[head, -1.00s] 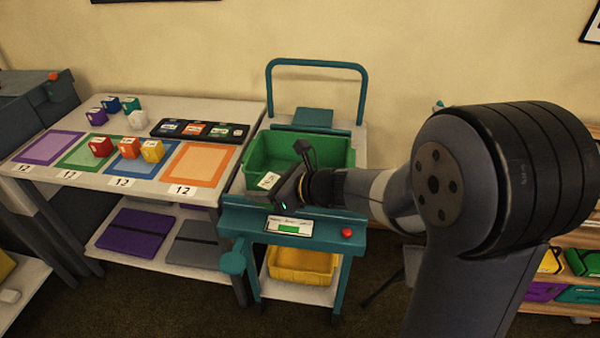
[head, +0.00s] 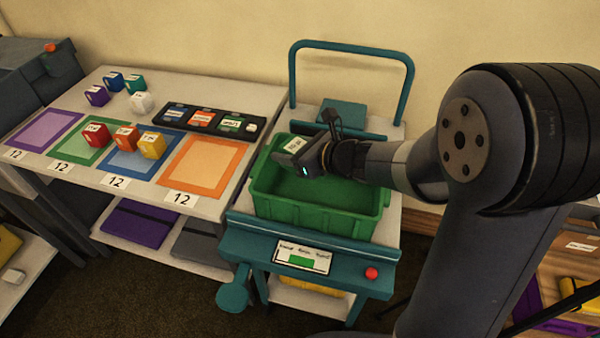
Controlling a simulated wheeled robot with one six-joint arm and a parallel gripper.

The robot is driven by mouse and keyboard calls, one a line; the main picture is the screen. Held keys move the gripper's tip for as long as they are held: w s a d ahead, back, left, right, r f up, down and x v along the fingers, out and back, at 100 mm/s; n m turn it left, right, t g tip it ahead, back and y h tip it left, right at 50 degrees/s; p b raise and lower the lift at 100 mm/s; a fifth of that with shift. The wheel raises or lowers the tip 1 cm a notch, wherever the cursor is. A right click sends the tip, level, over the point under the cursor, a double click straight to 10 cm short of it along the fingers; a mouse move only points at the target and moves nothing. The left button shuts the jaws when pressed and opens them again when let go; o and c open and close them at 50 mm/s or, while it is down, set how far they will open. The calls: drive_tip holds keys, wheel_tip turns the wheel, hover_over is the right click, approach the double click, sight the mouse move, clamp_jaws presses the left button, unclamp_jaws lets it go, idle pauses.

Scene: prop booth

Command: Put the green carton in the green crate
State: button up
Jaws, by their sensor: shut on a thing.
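The green crate (head: 310,213) stands on a teal trolley, open at the top, and its visible floor looks empty. My gripper (head: 297,158) is over the back left part of the crate. It is shut on the green carton (head: 291,146), of which a white label and a little green show. The gripper hides the rest of the carton. The carton appears above the crate's rim; its exact height is hard to tell.
The trolley (head: 250,238) has a tall teal handle (head: 352,46) behind the crate and a red button (head: 371,273) in front. The table at left holds several small cartons, coloured mats and a black tray (head: 178,113).

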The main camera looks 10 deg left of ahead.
wheel_tip(320, 180, down, 6)
drive_tip(key=shift+r+b, duration=0.2)
drive_tip(key=shift+b, duration=0.2)
drive_tip(key=shift+f+b, duration=0.4)
drive_tip(key=shift+b, duration=0.1)
drive_tip(key=shift+f+b, duration=0.2)
drive_tip(key=shift+b, duration=0.1)
drive_tip(key=o, duration=1)
drive_tip(key=shift+o, duration=0.2)
